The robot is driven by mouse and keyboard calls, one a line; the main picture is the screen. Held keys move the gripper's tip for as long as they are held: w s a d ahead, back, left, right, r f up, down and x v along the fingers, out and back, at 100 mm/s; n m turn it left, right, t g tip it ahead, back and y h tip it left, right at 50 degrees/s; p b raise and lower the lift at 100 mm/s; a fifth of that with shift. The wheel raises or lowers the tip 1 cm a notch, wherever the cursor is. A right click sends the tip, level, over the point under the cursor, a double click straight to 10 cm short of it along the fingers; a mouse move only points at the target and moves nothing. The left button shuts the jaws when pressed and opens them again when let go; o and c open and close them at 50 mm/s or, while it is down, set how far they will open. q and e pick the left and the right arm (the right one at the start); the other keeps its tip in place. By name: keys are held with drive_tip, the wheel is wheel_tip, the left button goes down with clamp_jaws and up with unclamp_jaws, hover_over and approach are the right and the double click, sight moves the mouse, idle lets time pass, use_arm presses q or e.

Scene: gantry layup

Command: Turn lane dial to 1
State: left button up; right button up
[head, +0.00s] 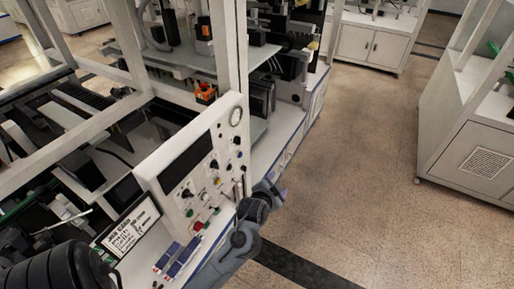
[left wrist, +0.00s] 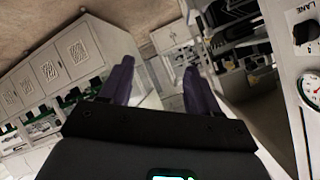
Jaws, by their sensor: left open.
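The lane dial (left wrist: 306,32) is a black knob on a pale plate at the right edge of the left wrist view, with the word LANE printed beside it. Its setting is too small to read. In the head view the control panel (head: 225,140) carries several small knobs, and I cannot tell which is the lane dial. My left gripper (head: 272,190) is by the panel's right edge, apart from the knobs. In the left wrist view its two dark purple fingers (left wrist: 158,82) are spread with nothing between them. My right gripper is not seen.
A round gauge (head: 235,116) sits at the panel's upper right; a gauge also shows in the left wrist view (left wrist: 312,90). A white frame post (head: 229,50) rises behind the panel. A label screen (head: 127,232) stands lower left. Open floor (head: 350,170) lies right.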

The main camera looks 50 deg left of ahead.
sight(240, 142)
use_arm(q)
drive_tip(key=a+g+y+b, duration=0.1)
drive_tip(key=a+g+y, duration=0.2)
drive_tip(key=a, duration=0.4)
drive_tip(key=a+r+g+y+b, duration=0.1)
drive_tip(key=a+g+y, duration=0.3)
drive_tip(key=a, duration=0.3)
drive_tip(key=a+r+g+y+b, duration=0.1)
drive_tip(key=a+g+y, duration=0.3)
drive_tip(key=a, duration=0.3)
drive_tip(key=shift+w+a+r+m+g, duration=0.15)
drive_tip(key=shift+w+a+m+g, duration=0.1)
drive_tip(key=shift+m+g, duration=0.15)
drive_tip(key=shift+d, duration=0.1)
drive_tip(key=shift+c, duration=0.4)
drive_tip(key=c, duration=1)
